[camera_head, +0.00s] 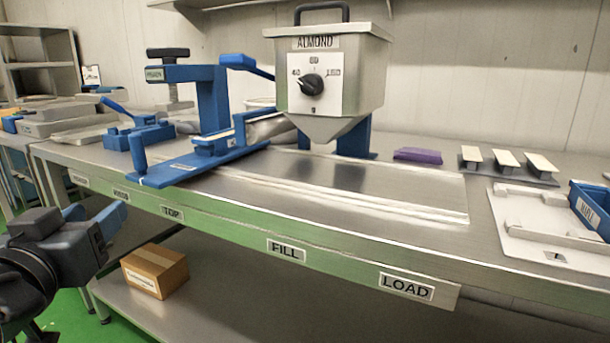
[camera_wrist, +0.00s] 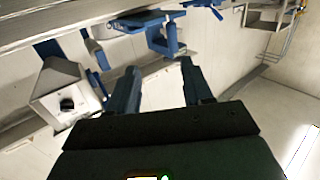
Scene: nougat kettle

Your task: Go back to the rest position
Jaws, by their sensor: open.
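My gripper (camera_head: 97,222) is at the lower left of the head view, in front of the bench's front edge and apart from it. In the wrist view my gripper (camera_wrist: 158,85) shows two blue fingers spread apart with nothing between them. The steel bench (camera_head: 350,225) carries labels along its front edge, among them TOP, FILL and LOAD. The grey hopper marked ALMOND (camera_head: 330,60), with a black dial, stands at the middle of the bench. It also shows in the wrist view (camera_wrist: 60,90), tilted.
A blue press (camera_head: 205,95) stands left of the hopper. A purple block (camera_head: 418,156), a rack with several pale bars (camera_head: 508,165), a white tray (camera_head: 535,225) and a blue bin (camera_head: 592,205) are at right. A cardboard box (camera_head: 155,270) sits on the lower shelf.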

